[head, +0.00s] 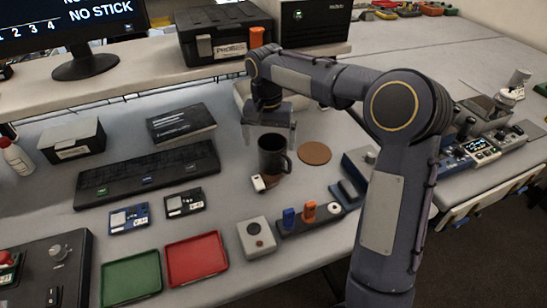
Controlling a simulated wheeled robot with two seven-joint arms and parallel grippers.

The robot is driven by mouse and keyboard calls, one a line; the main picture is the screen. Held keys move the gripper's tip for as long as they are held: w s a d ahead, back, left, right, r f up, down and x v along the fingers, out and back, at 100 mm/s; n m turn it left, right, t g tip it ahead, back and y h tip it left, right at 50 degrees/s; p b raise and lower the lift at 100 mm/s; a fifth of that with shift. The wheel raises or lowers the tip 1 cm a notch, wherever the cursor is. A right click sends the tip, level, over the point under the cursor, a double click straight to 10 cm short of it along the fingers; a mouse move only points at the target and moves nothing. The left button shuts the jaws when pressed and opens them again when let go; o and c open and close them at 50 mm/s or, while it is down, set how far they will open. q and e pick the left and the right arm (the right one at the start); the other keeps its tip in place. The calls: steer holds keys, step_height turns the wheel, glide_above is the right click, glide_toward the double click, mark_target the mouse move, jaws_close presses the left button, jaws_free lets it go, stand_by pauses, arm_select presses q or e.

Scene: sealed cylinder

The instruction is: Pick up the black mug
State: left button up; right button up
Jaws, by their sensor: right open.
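The black mug (271,154) stands upright on the workbench near the middle of the head view, with its handle towards the lower right. My right gripper (269,139) reaches in from the right and points down just above and behind the mug. Its jaws are open, one to each side of the mug's top as seen here. I cannot tell whether a finger touches the mug. My left gripper is not in view.
A brown round coaster (314,153) lies right of the mug. A small white item (259,183) lies close in front of it. A black keyboard-like panel (147,174) is to the left. Red (196,259) and green (131,279) trays lie in front. A shelf edge runs behind.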

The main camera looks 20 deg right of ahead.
steer(key=f, duration=0.5)
steer(key=shift+d+f+p, duration=0.3)
steer(key=shift+d+f, duration=0.05)
steer(key=shift+d, duration=0.05)
steer(key=shift+r, duration=0.1)
steer(key=c, duration=1.3)
